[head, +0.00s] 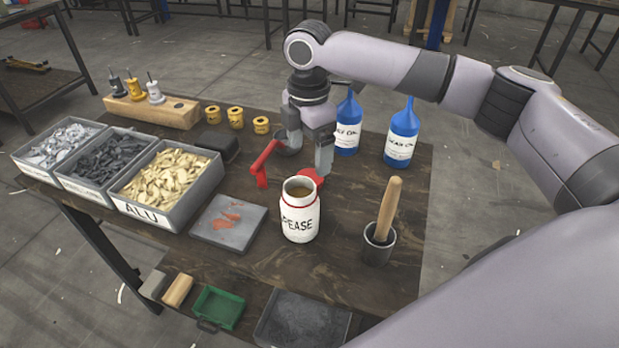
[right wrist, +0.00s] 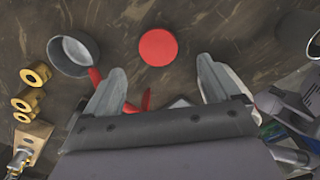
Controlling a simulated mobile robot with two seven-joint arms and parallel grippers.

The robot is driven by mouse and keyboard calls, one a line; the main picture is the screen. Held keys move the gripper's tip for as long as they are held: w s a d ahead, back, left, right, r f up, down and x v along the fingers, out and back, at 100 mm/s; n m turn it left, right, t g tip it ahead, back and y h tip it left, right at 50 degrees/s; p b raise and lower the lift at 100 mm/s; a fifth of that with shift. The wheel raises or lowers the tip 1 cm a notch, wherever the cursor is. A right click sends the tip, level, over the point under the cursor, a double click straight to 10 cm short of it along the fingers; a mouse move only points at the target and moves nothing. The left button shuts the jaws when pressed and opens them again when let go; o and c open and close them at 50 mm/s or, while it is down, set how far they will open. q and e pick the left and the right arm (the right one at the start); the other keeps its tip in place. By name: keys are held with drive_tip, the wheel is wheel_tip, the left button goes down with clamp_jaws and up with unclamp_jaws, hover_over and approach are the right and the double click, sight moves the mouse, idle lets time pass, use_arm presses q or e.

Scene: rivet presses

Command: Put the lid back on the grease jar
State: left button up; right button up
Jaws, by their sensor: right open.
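The grease jar (head: 299,222) is white with a red rim and stands upright and open on the dark bench, brown grease showing inside. The red round lid (head: 313,176) lies just behind the jar, partly hidden by it and by my gripper. In the right wrist view the lid (right wrist: 158,47) is a whole red disc lying flat on the bench. My right gripper (head: 308,155) points down over the bench behind the jar. Its two fingers (right wrist: 160,68) are spread with nothing between them, and the lid shows just past their tips. My left gripper is not in view.
Beside the gripper are a red-handled tool (head: 262,164) and a grey cup (right wrist: 73,54). Two blue oil bottles (head: 402,135) stand behind right, a pot with a wooden handle (head: 381,240) front right. Left are a grey pad (head: 215,236) and parts bins (head: 190,205).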

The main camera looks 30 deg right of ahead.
sight(308, 172)
drive_tip(key=shift+f, duration=0.5)
wheel_tip(308, 172, down, 5)
drive_tip(key=shift+a+f, duration=0.1)
drive_tip(key=shift+f, duration=0.05)
drive_tip(key=c, duration=1.1)
